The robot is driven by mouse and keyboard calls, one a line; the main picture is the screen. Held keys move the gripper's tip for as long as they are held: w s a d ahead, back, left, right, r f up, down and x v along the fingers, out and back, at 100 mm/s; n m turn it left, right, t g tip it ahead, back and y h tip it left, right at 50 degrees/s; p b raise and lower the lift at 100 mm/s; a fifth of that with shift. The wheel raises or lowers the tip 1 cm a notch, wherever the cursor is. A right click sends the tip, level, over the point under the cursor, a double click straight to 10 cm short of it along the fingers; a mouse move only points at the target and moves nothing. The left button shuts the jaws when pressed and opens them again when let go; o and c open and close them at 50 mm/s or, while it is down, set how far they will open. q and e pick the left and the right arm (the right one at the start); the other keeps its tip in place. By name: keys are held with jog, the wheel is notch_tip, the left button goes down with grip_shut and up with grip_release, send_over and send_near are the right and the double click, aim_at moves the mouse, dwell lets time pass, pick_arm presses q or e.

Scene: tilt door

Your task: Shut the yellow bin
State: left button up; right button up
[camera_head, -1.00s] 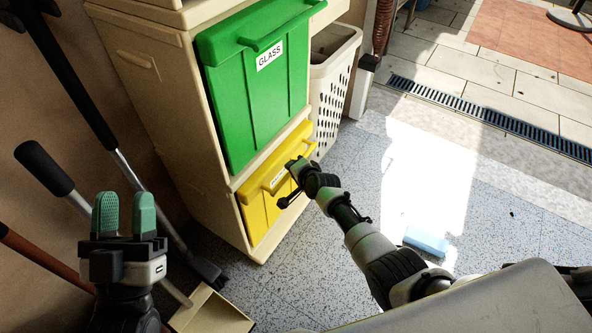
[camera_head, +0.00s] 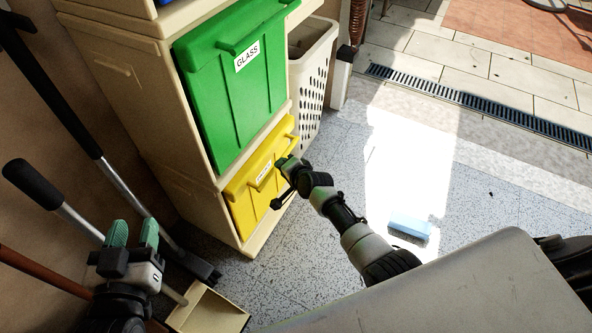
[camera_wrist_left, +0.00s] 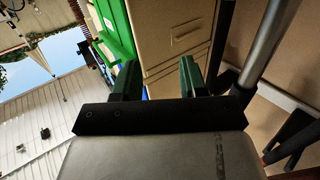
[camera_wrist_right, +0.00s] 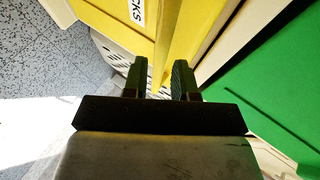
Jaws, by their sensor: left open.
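The yellow bin (camera_head: 247,204) is the lower bin of the beige cabinet, below the green bin, with a white label. Its top appears to stand a little out from the cabinet; how far is unclear. My right gripper (camera_head: 284,168) is at the bin's front near the label. In the right wrist view the fingers (camera_wrist_right: 160,80) stand apart, with a yellow ridge (camera_wrist_right: 168,40) between or just beyond their tips; whether they grip it is unclear. My left gripper (camera_head: 133,234) is open and empty at the lower left, away from the bin.
The green GLASS bin (camera_head: 222,110) sits above. A white perforated basket (camera_head: 316,75) stands right of the cabinet. Long-handled tools (camera_head: 80,118) and a dustpan (camera_head: 212,312) are at the left. A blue block (camera_head: 409,226) lies on the otherwise clear floor at right.

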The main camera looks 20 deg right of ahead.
pick_arm(q)
jog(key=s+a+f+g+y+p, duration=0.3)
jog(key=s+a+f+g, duration=0.1)
jog(key=s+f+g, duration=0.4)
jog(key=shift+s+f+g, duration=0.25)
jog(key=shift+f+g, duration=0.35)
jog(key=shift+g, duration=0.5)
pick_arm(e)
jog(key=v, duration=0.7)
